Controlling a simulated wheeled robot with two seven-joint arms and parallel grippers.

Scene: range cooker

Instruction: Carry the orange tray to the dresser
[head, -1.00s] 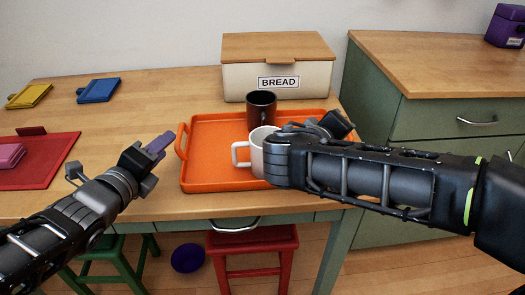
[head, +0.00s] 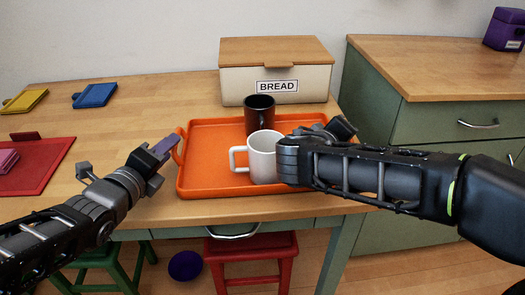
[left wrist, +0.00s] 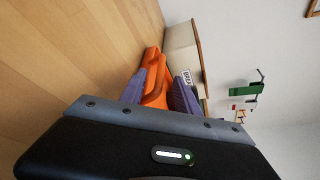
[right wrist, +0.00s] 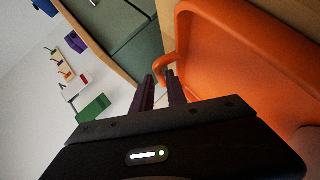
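The orange tray (head: 205,185) lies on the wooden table, with a white mug (head: 262,160) and a black mug (head: 259,112) standing upright on it. My left gripper (head: 165,152) is open just beside the tray's left handle (head: 179,142). In the left wrist view the orange handle (left wrist: 155,92) shows between its spread purple fingers. My right gripper (right wrist: 162,78) is at the tray's other handle. Its fingers sit closer together, and it looks shut on that handle. My right arm hides this end of the tray in the head view. The dresser (head: 440,130) is green with a wooden top.
A bread bin (head: 275,80) stands behind the tray. A red stool (head: 250,250) is below the table.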

